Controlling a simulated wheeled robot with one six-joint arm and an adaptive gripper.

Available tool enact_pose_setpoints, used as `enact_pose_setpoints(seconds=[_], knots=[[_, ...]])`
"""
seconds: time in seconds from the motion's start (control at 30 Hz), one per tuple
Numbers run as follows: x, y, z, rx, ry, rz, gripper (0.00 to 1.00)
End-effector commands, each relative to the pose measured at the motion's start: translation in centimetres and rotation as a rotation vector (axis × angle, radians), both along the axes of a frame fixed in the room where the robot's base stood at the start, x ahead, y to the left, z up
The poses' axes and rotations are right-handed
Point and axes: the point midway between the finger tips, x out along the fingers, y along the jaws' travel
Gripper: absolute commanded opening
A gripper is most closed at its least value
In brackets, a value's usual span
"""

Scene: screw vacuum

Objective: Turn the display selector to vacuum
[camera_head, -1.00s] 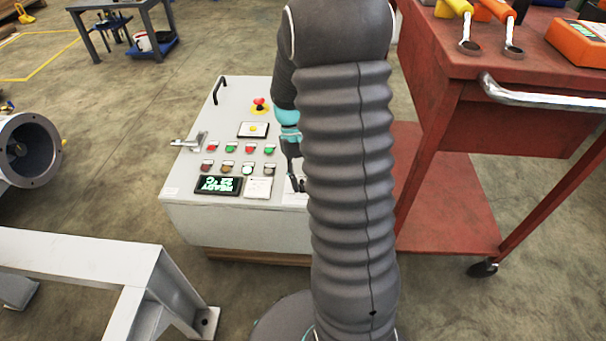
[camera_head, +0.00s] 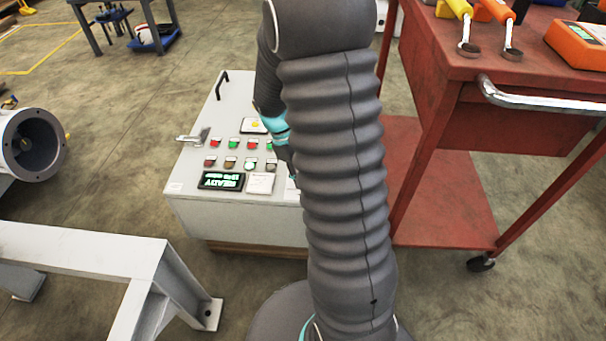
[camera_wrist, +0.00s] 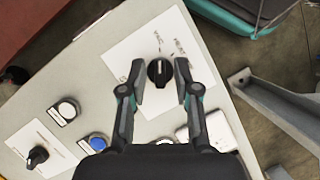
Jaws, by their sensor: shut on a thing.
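The display selector (camera_wrist: 160,72) is a black knob with a light pointer line on a white label plate (camera_wrist: 202,78). My gripper (camera_wrist: 160,80) is shut on it in the wrist view, one finger on each side; exact contact is hard to see. In the head view my arm hides the gripper and selector. The control panel (camera_head: 183,200) is a sloped light box with a dark display (camera_head: 221,181) reading READY in green above a smaller, unclear line.
Another black knob (camera_wrist: 38,156), a white button (camera_wrist: 67,109) and a blue button (camera_wrist: 97,142) lie near my gripper. A red cart (camera_head: 450,165) stands right of my arm. A grey metal frame (camera_head: 100,250) stands at front left.

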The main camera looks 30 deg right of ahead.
Motion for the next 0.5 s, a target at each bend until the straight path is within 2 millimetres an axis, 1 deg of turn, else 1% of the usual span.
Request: enact_pose_setpoints(seconds=[0.4, 0.43, 0.47, 0.5], knots=[[-0.01, -0.08, -0.03, -0.001, 0.000, 0.008, 0.00], [-0.01, -0.08, -0.03, -0.001, 0.000, 0.008, 0.36], [-0.01, -0.08, -0.03, -0.001, 0.000, 0.008, 0.43], [-0.01, -0.07, -0.03, -0.001, 0.000, 0.008, 0.53]])
